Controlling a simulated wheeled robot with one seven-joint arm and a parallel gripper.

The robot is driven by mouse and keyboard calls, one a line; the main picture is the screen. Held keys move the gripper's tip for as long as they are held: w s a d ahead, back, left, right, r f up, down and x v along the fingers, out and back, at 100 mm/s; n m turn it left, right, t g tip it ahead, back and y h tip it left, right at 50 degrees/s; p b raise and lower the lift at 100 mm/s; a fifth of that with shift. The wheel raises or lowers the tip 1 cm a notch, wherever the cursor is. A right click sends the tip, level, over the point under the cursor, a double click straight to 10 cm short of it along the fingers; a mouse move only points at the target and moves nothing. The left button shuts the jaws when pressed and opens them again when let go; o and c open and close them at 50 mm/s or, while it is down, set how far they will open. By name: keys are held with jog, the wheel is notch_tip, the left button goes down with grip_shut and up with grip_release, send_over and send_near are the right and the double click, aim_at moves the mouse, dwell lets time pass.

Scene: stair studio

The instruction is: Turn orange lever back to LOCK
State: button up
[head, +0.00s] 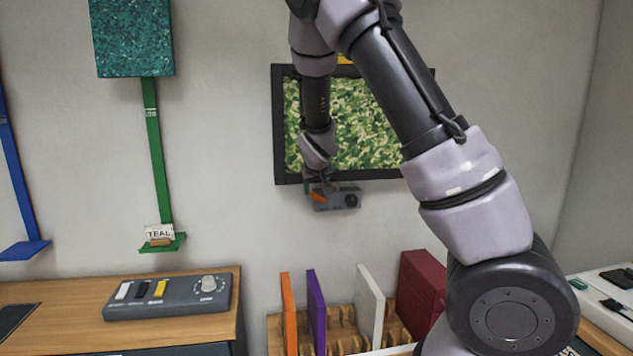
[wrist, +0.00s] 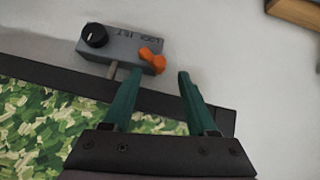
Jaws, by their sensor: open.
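The orange lever (wrist: 151,61) sits on the end of a small grey box (wrist: 118,50) that also has a black knob (wrist: 95,35). The box is fixed at the lower edge of the framed camouflage panel. The lever also shows in the head view (head: 319,196), just below my gripper (head: 318,180). In the wrist view my gripper (wrist: 158,78) has its two teal fingers apart with nothing between them. The lever lies just beyond the fingertips, between their lines. I cannot tell whether a finger touches the box. Lettering on the box is upside down and hard to read.
The black-framed panel (head: 350,176) hangs on the wall behind my arm. Below are coloured upright boards (head: 317,310) in a wooden rack. A wooden desk (head: 60,300) at the left bears a grey control panel (head: 170,298). Green (head: 155,150) and blue straps hang at the left.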

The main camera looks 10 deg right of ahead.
jog(key=v, duration=0.5)
jog(key=shift+s+a+r, duration=0.1)
jog(key=shift+s+r, duration=0.15)
jog(key=shift+s, duration=0.1)
jog(key=s+d+r+m+y, duration=0.1)
jog(key=s+r, duration=0.4)
jog(key=s, duration=0.5)
jog(key=s+d+r+m+g+y, duration=0.1)
jog(key=s+d+r, duration=0.3)
jog(key=s, duration=0.6)
jog(key=s+d+r+m+g+y, duration=0.1)
jog(key=s+d+r+m, duration=0.1)
jog(key=s+r, duration=0.4)
jog(key=s+m, duration=0.1)
jog(key=s, duration=0.3)
jog(key=shift+s+d+r, duration=0.25)
jog(key=shift+s+d, duration=0.1)
